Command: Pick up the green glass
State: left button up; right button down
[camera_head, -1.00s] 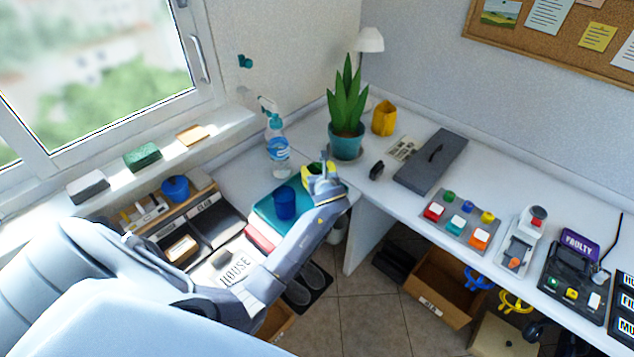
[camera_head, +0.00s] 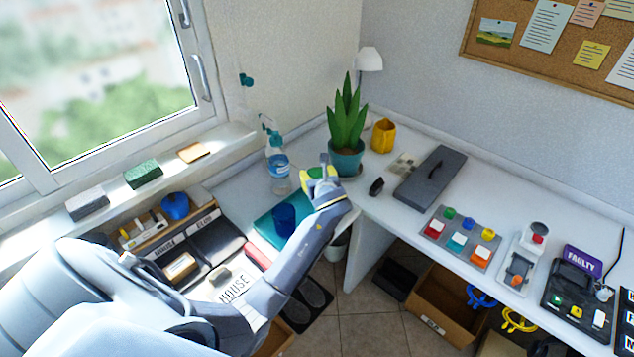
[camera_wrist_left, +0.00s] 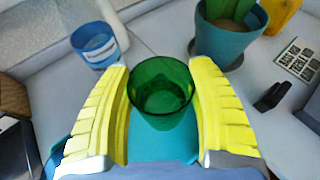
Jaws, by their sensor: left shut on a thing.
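The green glass (camera_wrist_left: 162,98) stands upright between the two yellow fingers of my left gripper (camera_wrist_left: 160,82) in the left wrist view, with a finger closed on each side. My left gripper (camera_head: 321,178) there is in front of the plant pot, above the near desk corner. The fingers and hand hide most of the glass. I cannot tell how far its base is from the desk. My right gripper is in neither view.
A potted plant (camera_head: 347,160) stands close behind the gripper. A pump bottle (camera_head: 279,173) stands to its left. A grey case (camera_head: 430,177) lies to the right.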

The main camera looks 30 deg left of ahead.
pick_arm(q)
notch_tip(320, 180, up, 14)
dwell(1.1)
